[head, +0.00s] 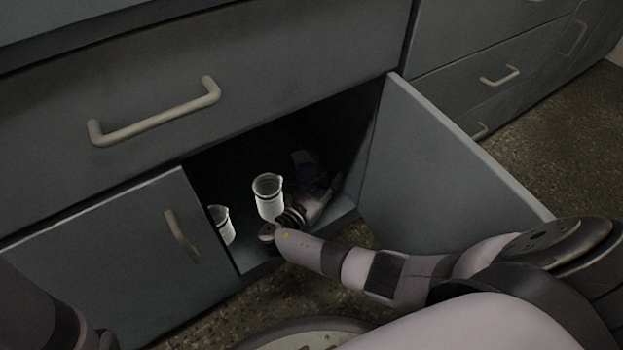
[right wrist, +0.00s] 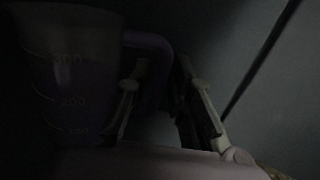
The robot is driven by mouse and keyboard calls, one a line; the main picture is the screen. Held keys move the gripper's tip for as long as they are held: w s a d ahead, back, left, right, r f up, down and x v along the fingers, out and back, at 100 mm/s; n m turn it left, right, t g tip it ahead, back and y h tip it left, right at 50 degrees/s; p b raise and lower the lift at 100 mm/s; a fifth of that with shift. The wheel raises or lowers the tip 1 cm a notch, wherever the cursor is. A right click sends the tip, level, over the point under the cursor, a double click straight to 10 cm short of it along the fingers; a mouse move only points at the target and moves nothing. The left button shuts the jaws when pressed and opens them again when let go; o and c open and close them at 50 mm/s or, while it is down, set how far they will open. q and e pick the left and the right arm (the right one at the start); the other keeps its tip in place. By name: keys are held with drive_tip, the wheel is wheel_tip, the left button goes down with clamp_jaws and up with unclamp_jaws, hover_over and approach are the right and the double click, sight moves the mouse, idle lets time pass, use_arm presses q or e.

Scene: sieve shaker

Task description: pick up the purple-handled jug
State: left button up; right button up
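The purple-handled jug (head: 307,165) stands in deep shadow inside the open cabinet, hard to make out in the head view. In the right wrist view the clear jug (right wrist: 75,85) with measuring marks fills the left side, upright, its purple handle (right wrist: 158,62) towards my gripper. My right gripper (head: 325,192) reaches into the cabinet beside the jug. In the right wrist view its fingers (right wrist: 163,90) are apart, one on each side of the handle, one seemingly inside the loop. Contact with the handle is too dark to tell. My left gripper is out of view.
The open right door (head: 440,170) stands beside my forearm. A drawer (head: 230,60) closes the space above.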

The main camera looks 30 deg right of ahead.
drive_tip(key=shift+w+d, duration=0.1)
drive_tip(key=shift+d, duration=0.1)
drive_tip(key=shift+c, duration=0.5)
clamp_jaws()
drive_tip(key=shift+r, duration=0.1)
